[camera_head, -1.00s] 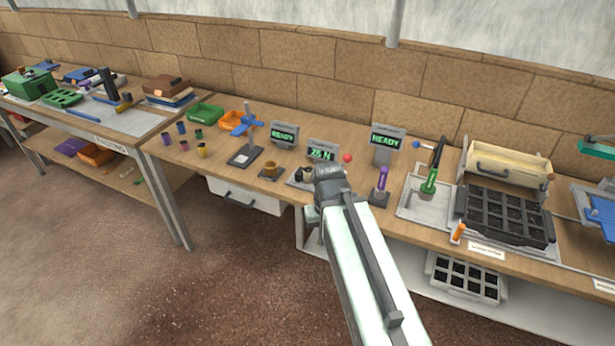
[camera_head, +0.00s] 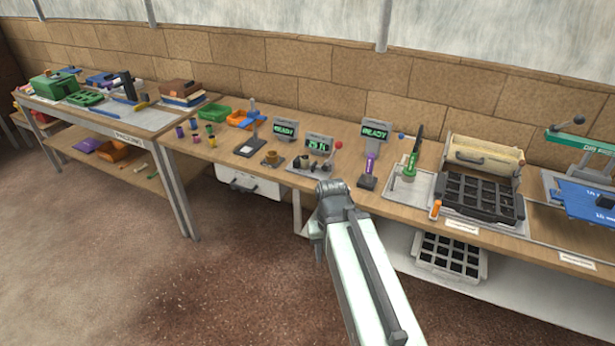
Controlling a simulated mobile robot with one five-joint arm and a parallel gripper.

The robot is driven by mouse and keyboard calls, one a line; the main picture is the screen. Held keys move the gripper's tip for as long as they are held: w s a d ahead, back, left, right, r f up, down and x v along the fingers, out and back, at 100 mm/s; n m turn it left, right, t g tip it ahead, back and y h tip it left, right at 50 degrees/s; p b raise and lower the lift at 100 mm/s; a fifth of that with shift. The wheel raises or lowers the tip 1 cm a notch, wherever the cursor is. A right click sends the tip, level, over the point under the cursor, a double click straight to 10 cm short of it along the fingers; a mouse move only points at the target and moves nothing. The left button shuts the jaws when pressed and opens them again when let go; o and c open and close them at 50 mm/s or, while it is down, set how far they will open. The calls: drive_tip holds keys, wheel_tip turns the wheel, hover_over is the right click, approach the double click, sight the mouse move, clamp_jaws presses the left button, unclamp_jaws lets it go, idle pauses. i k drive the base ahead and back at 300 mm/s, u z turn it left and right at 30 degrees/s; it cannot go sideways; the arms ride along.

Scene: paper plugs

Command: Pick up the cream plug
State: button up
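I cannot make out a cream plug for certain. My gripper (camera_head: 319,240) is at the end of my arm, in front of the bench's front edge and below the middle devices. It is seen from behind and above, so its fingers are mostly hidden and nothing held can be seen.
A black cell tray (camera_head: 480,199) and a cream roll in a holder (camera_head: 484,158) are at right. The floor at front left is clear.

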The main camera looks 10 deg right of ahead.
sight(305, 160)
drive_tip(key=u, duration=0.3)
drive_tip(key=i, duration=0.65)
drive_tip(key=u, duration=0.95)
drive_tip(key=i, duration=0.9)
drive_tip(key=u, duration=0.3)
drive_tip(key=k, duration=0.85)
drive_tip(key=u, duration=0.2)
drive_tip(key=i, duration=0.8)
drive_tip(key=z, duration=0.05)
